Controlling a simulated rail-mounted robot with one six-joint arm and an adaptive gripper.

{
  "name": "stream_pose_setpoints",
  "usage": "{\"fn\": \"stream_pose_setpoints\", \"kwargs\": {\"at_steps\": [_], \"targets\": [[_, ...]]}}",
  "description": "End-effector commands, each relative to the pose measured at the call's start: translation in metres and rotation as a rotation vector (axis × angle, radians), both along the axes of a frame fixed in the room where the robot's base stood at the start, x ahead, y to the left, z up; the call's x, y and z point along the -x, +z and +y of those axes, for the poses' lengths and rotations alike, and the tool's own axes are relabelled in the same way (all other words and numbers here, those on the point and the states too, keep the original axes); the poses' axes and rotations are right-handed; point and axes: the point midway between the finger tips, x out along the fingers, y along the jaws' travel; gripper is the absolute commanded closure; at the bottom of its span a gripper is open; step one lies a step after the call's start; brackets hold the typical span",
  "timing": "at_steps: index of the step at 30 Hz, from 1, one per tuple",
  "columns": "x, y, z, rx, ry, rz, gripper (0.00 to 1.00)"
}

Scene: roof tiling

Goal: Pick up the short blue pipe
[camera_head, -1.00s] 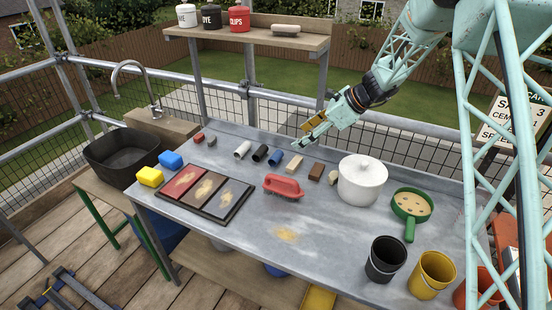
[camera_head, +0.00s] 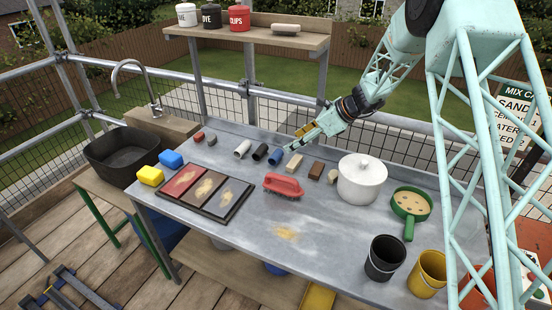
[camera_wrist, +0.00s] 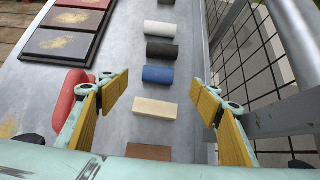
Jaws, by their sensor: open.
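The short blue pipe (camera_head: 275,157) lies on the grey metal table, in a row with other small pieces. In the wrist view the blue pipe (camera_wrist: 158,74) lies ahead of the fingertips, roughly between their lines. My gripper (camera_head: 294,144) is just above and to the right of the blue pipe in the head view.
A black pipe (camera_head: 260,152) and a white pipe (camera_head: 242,149) lie left of the blue one. A pale wood block (camera_head: 294,163) and a brown block (camera_head: 316,172) lie right. A red-handled brush (camera_head: 283,186) is in front, a white pot (camera_head: 362,180) further right. Mesh railing runs behind.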

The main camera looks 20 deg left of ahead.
Motion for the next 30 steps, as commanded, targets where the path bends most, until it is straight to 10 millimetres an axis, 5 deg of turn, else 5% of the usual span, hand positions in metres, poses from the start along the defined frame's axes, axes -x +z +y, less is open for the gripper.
{"fn": "stream_pose_setpoints", "kwargs": {"at_steps": [18, 30], "targets": [[-0.004, -0.051, 0.049, 0.000, 0.001, 0.001, 0.42], [-0.005, -0.058, 0.058, 0.000, 0.000, 0.000, 0.42]]}}
